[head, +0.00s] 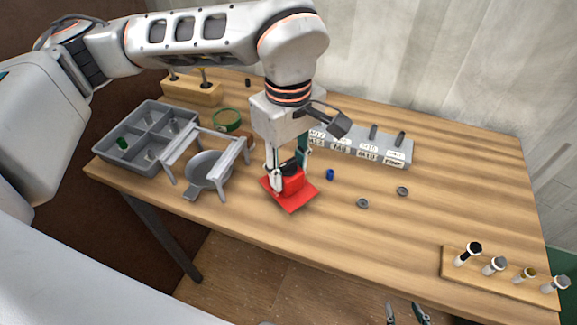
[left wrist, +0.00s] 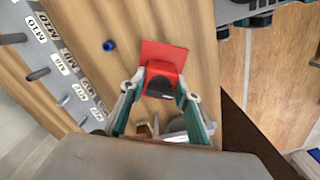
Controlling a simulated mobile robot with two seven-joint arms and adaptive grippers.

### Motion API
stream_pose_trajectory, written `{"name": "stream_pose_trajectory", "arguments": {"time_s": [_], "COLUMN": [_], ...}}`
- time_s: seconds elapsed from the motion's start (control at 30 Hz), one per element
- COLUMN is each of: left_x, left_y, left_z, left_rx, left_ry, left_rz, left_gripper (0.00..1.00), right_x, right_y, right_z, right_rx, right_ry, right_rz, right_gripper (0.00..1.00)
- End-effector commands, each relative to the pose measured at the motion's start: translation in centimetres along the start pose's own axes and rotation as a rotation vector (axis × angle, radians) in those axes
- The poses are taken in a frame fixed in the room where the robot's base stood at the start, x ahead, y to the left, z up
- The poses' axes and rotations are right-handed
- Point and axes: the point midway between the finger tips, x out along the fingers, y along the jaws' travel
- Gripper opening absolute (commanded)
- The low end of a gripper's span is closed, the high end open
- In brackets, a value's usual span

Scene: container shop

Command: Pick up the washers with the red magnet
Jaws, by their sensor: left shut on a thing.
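My left gripper (head: 288,170) is shut on the red magnet (head: 292,184), a red block with a dark top. The magnet is at a flat red square (head: 292,203) near the middle of the table; I cannot tell if it touches it. The left wrist view also shows the magnet (left wrist: 160,72) between the fingers and the red square (left wrist: 165,52). Two grey ring-shaped washers (head: 362,203) (head: 402,191) lie flat on the wood, to the right of the magnet and apart from it. My right gripper (head: 405,311) shows at the bottom edge, fingers apart and empty.
A grey rack with pegs and labels (head: 408,151) stands behind. A small blue piece (head: 330,175) lies near the magnet. A grey stand (head: 240,145), grey pan (head: 205,180) and divided tray (head: 110,155) are left. A wooden holder (head: 505,275) is front right.

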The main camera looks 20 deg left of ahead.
Motion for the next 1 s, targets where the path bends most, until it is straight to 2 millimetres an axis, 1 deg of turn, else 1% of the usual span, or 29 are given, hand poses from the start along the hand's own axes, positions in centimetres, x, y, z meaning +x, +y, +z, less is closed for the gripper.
{"name": "stream_pose_trajectory", "arguments": {"time_s": [0.53,1.0], "left_x": [-0.3,-3.6], "left_y": [0.0,0.1], "left_z": [0.0,-0.1], "left_rx": [-0.001,-0.002], "left_ry": [0.000,0.002], "left_rz": [0.002,0.003], "left_gripper": [0.00,0.00], "right_x": [-0.1,-1.1], "right_y": [0.0,0.5], "right_z": [-0.2,-2.4], "right_rx": [0.000,-0.003], "right_ry": [0.001,0.015], "right_rz": [0.000,0.004], "right_gripper": [0.40,0.40]}}
